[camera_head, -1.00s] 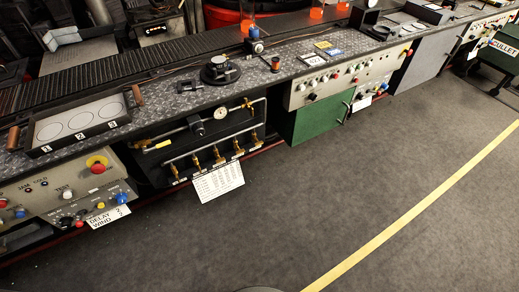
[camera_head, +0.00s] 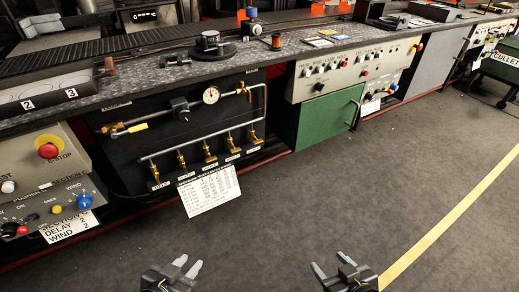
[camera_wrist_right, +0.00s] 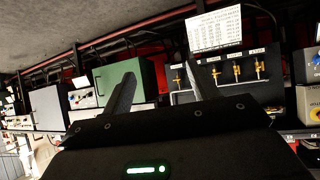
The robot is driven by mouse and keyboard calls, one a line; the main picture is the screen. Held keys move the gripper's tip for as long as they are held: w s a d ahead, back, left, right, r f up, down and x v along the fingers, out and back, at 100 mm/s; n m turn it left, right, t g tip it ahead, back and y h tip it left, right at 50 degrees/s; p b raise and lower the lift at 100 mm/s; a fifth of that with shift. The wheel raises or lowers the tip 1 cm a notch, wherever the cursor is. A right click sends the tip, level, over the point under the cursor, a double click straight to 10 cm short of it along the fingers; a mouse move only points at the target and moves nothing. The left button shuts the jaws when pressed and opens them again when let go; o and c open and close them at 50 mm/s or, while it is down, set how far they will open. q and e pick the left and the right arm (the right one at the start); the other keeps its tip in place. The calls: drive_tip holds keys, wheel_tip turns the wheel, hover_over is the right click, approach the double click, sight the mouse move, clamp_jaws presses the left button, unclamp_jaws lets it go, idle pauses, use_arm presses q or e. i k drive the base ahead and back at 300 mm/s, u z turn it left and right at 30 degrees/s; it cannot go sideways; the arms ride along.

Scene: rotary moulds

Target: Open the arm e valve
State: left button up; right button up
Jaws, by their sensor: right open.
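A row of several brass valves (camera_head: 209,150) stands on a pipe low in a dark recessed panel (camera_head: 125,158), each with a small label below; the labels are too small to read surely, so I cannot tell which is arm e. The rightmost brass valve (camera_head: 254,135) is nearest the green door. The row also shows upside down in the right wrist view (camera_wrist_right: 236,72), beyond the fingers. My left gripper (camera_head: 189,263) is open and empty, low in front of the panel. My right gripper (camera_head: 331,263) is open and empty, further right, apart from the valves.
A white printed sheet (camera_head: 209,191) hangs below the valves. A round gauge (camera_head: 211,95) and a yellow-handled pipe (camera_head: 138,127) sit above them. A green door (camera_head: 327,121) with a handle stands to the right. The grey floor (camera_head: 300,205) in front is clear.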

sight(257, 141)
drive_tip(key=k, duration=1.35)
drive_tip(key=z, duration=0.5)
drive_tip(key=i, duration=0.65)
drive_tip(key=z, duration=0.6)
drive_tip(key=i, duration=0.75)
drive_tip(key=u, duration=0.25)
